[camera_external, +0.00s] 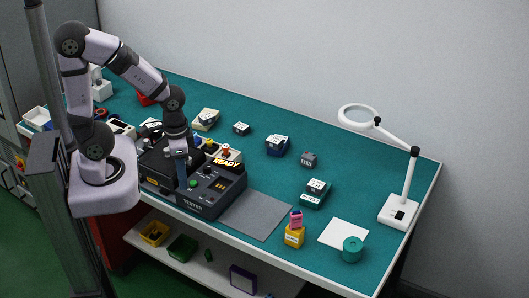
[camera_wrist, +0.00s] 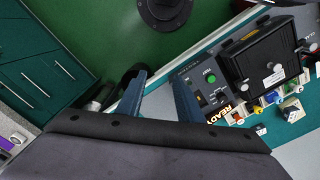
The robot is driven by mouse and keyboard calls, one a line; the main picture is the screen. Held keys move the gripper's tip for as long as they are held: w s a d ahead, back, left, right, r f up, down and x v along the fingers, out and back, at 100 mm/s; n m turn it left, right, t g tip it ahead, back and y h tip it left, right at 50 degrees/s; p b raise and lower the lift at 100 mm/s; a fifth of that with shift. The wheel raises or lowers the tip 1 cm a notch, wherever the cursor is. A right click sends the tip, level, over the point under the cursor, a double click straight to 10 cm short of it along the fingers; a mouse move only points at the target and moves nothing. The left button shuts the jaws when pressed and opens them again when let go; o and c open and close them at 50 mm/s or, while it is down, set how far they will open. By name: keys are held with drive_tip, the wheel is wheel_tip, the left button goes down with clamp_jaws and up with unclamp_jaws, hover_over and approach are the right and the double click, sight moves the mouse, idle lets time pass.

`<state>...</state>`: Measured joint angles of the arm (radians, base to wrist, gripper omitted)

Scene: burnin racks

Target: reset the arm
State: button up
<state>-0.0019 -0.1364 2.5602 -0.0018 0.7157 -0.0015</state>
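My arm reaches up from its base at the left in the external view, bends over and points down. My gripper (camera_external: 182,180) hangs at the near side of the black tester (camera_external: 208,205), whose display reads READY. In the wrist view the two blue fingers of my gripper (camera_wrist: 158,82) stand apart with only green floor and the bench edge behind them, so it is open and empty. The tester (camera_wrist: 232,92) lies to the right of the fingers there, with its green button and small switches showing. I cannot tell if the gripper touches it.
A grey mat (camera_external: 255,214) lies right of the tester. A yellow holder (camera_external: 294,236) with a pink piece, a teal cylinder (camera_external: 352,249) and a magnifier lamp (camera_external: 398,210) stand farther right. Several small blocks and trays sit along the teal bench (camera_external: 390,175).

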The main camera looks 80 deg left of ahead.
drive_tip(key=shift+f, duration=0.1)
wheel_tip(320, 180, down, 6)
drive_tip(key=b, duration=0.6)
drive_tip(key=shift+f, duration=0.15)
